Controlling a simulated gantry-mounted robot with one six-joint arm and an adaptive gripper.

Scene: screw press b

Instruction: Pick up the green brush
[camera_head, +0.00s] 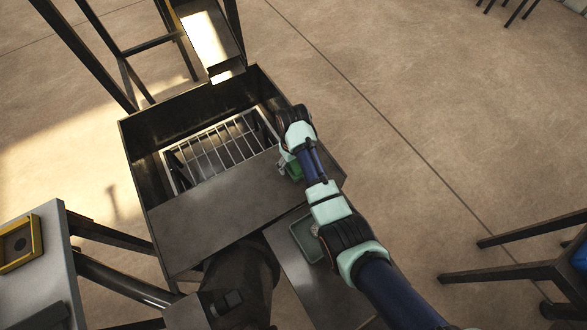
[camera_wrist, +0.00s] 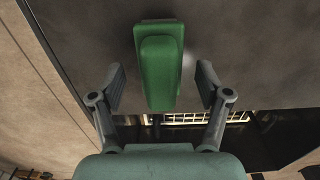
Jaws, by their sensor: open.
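The green brush (camera_wrist: 159,70) lies on a flat dark metal surface and has a raised, rounded block along its middle. In the head view, the brush (camera_head: 293,170) shows only in part beside my arm, on the metal plate of the box-like machine. My gripper (camera_wrist: 160,82) is open in the wrist view. One finger is on each side of the brush's near part, with a visible gap on both sides. The depth between the fingertips and the brush is hard to tell. In the head view my arm hides most of the gripper.
The metal box (camera_head: 215,221) has raised walls and an opening with a wire rack (camera_head: 222,146) left of the brush. A green tray (camera_head: 305,240) sits on a side shelf under my arm. A table with a yellow frame (camera_head: 36,236) stands at left.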

